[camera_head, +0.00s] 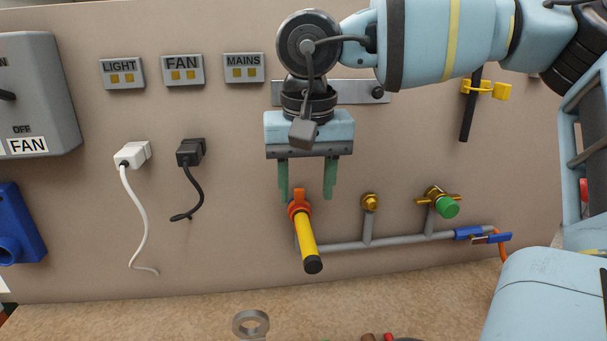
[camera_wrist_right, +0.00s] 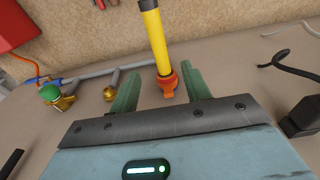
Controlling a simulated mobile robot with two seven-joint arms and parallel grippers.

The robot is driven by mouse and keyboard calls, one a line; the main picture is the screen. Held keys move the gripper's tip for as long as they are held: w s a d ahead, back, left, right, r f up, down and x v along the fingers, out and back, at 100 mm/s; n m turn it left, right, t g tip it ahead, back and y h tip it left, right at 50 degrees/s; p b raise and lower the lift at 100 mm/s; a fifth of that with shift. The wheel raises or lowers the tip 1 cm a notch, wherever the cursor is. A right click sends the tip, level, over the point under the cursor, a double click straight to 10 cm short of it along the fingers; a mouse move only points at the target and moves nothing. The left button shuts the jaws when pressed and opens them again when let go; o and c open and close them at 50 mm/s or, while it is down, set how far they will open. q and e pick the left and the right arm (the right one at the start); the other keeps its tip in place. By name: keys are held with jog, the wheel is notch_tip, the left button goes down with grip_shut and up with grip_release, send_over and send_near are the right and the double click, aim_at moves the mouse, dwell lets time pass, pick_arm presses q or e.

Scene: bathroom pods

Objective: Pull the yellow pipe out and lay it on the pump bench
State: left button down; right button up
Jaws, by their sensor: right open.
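The yellow pipe (camera_head: 305,238) has a black end cap and an orange collar. It sticks out from the grey pipework on the wall, tilted down toward the bench. In the right wrist view the yellow pipe (camera_wrist_right: 153,40) rises from its orange collar (camera_wrist_right: 168,83). My right gripper (camera_head: 308,197) is open above the collar, its green fingers pointing down on either side of the orange tab. In the wrist view its fingertips (camera_wrist_right: 160,80) flank the collar with gaps. The pump bench (camera_head: 170,318) appears to be the brown speckled surface at the bottom. My left gripper is not in view.
The grey manifold pipe (camera_head: 350,245) carries a brass fitting (camera_head: 370,202), a green-knobbed valve (camera_head: 446,207) and a blue-handled valve (camera_head: 485,235). A white plug (camera_head: 132,155) and black plug (camera_head: 191,152) with cords are left. A metal ring (camera_head: 250,323) lies on the bench.

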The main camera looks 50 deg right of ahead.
aim_at(306, 230)
jog(key=shift+s+a, duration=0.1)
jog(key=shift+f, duration=0.3)
jog(key=shift+w+d+f, duration=0.1)
jog(key=shift+f, duration=1.1)
jog(key=shift+w+d+f, duration=0.1)
jog(key=shift+w+f, duration=0.05)
jog(key=shift+f, duration=1)
jog(key=shift+w+d+f, duration=0.1)
jog(key=shift+f, duration=1.1)
grip_shut()
